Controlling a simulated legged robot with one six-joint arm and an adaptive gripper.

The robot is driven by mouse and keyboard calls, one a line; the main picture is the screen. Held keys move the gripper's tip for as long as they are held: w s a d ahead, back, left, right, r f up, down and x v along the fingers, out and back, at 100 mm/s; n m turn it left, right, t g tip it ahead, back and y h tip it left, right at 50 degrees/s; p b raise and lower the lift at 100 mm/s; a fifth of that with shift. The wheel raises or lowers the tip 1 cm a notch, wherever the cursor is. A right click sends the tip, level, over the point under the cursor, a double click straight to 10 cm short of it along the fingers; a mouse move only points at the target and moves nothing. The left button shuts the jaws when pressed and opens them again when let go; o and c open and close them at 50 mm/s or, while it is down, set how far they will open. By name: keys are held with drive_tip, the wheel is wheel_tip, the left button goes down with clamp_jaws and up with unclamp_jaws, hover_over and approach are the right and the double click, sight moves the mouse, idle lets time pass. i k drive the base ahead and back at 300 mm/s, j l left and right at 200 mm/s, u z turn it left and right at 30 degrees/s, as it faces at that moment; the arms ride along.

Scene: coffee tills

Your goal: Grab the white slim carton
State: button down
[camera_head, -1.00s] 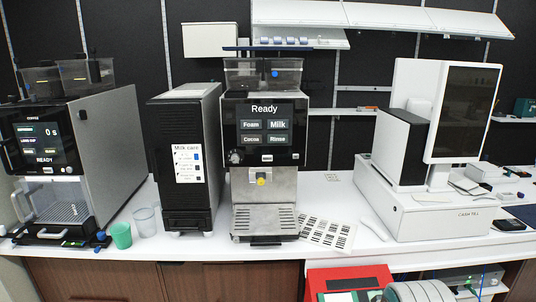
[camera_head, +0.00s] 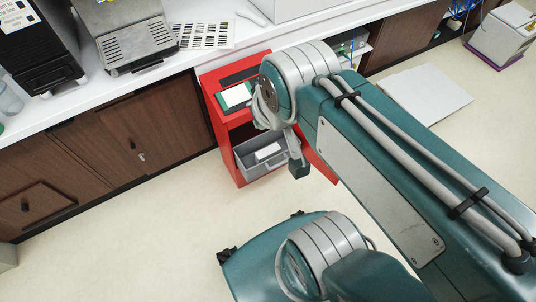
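A small white box-like thing (camera_head: 268,152), which may be the slim carton, lies in a grey bin (camera_head: 248,171) low in a red stand. A flat white piece (camera_head: 235,96) on a green base lies on the stand's top. It is too small to tell which of them is a carton. My gripper (camera_head: 298,166) hangs in front of the stand, just right of the grey bin. It is partly hidden behind my arm, and its fingers are too unclear to show whether they are open.
The red stand (camera_head: 228,140) stands against the wooden cabinets (camera_head: 110,150) under the white counter (camera_head: 60,112). A large white flat panel (camera_head: 425,93) lies on the floor at right. A white bin (camera_head: 505,38) stands at far right.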

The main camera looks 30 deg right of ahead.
sight(267, 152)
drive_tip(key=i+j, duration=0.3)
drive_tip(key=j, duration=0.25)
drive_tip(key=i+j+z, duration=0.35)
drive_tip(key=j, duration=0.25)
drive_tip(key=j+z, duration=0.2)
drive_tip(key=j, duration=0.15)
drive_tip(key=i+j+z, duration=0.15)
drive_tip(key=j, duration=0.2)
drive_tip(key=z, duration=0.6)
